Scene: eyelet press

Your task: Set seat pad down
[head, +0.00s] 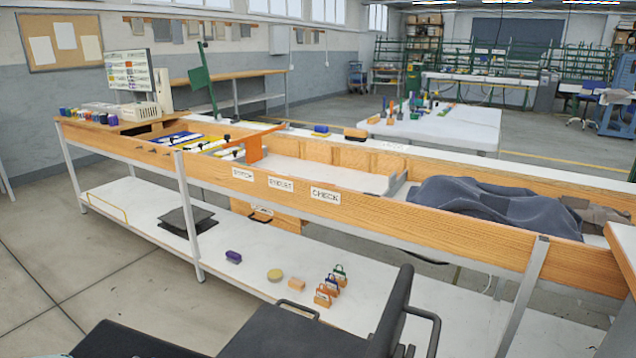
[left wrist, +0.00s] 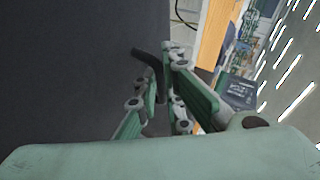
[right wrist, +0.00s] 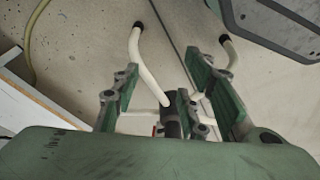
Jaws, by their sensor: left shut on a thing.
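A dark grey pad-like thing (head: 300,335) with a loop handle at its edge and an upright dark panel (head: 392,315) at its right fills the bottom of the head view. In the left wrist view, a large dark flat surface (left wrist: 60,70), apparently the seat pad, covers the left side. My left gripper (left wrist: 158,85) is shut on a dark curved handle of it. Neither gripper shows in the head view.
A long wooden-sided bench (head: 220,185) crosses the scene, with a dark cloth (head: 490,205) at its right. Its lower shelf (head: 130,200) holds dark square pads (head: 187,220) and several small coloured items. Floor at the left (head: 50,255) is clear.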

